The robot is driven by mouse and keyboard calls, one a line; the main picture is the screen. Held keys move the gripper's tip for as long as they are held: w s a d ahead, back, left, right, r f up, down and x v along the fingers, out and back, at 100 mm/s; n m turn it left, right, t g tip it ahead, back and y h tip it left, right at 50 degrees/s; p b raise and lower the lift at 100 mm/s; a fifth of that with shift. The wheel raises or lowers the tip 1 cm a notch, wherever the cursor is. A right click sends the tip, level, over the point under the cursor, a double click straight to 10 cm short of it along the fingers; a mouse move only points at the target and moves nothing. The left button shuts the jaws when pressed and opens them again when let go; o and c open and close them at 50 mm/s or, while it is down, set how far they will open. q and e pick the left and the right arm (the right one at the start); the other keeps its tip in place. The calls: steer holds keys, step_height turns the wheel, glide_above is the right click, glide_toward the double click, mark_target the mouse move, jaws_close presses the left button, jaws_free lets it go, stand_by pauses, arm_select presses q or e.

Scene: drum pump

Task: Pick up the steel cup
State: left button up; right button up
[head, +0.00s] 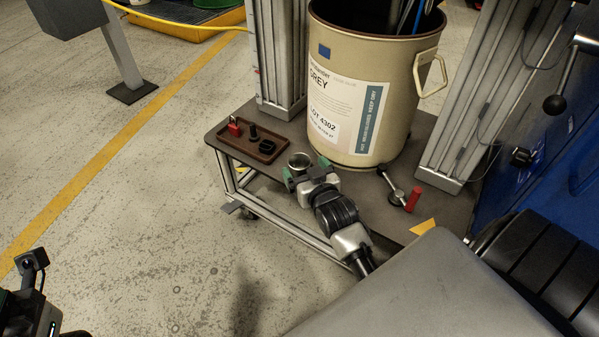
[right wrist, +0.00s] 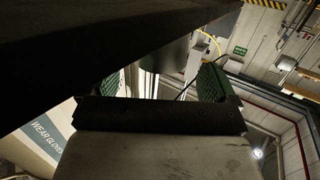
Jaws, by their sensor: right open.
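The steel cup (head: 300,160) is a small, round, open-topped metal cup at the front edge of the trolley deck, right of the brown tray. My right gripper (head: 307,171) is open, its green-padded fingers on either side of the cup's near side. I cannot tell whether the pads touch it. The gripper hides the cup's lower part. In the right wrist view the two green pads stand apart, with a smooth grey surface between them that may be the cup. Part of my left arm shows at the lower left of the head view; its jaws cannot be made out.
The brown tray (head: 268,152) holds a red padlock (head: 234,127) and dark fittings. A large beige drum (head: 392,110) stands close behind the cup. A red-handled tool (head: 413,199) lies to the right on the deck (head: 452,211). Metal uprights flank the drum.

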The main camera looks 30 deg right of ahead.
mark_target(304, 170)
steer(key=b+x, duration=0.1)
steer(key=x, duration=0.2)
steer(key=shift+w+f+b, duration=0.15)
steer(key=shift+f+b, duration=0.2)
steer(key=shift+b, duration=0.05)
steer(key=shift+w+d, duration=0.1)
steer(key=shift+w, duration=0.15)
steer(key=shift+r, duration=0.1)
steer(key=shift+c, duration=0.2)
steer(key=c, duration=1)
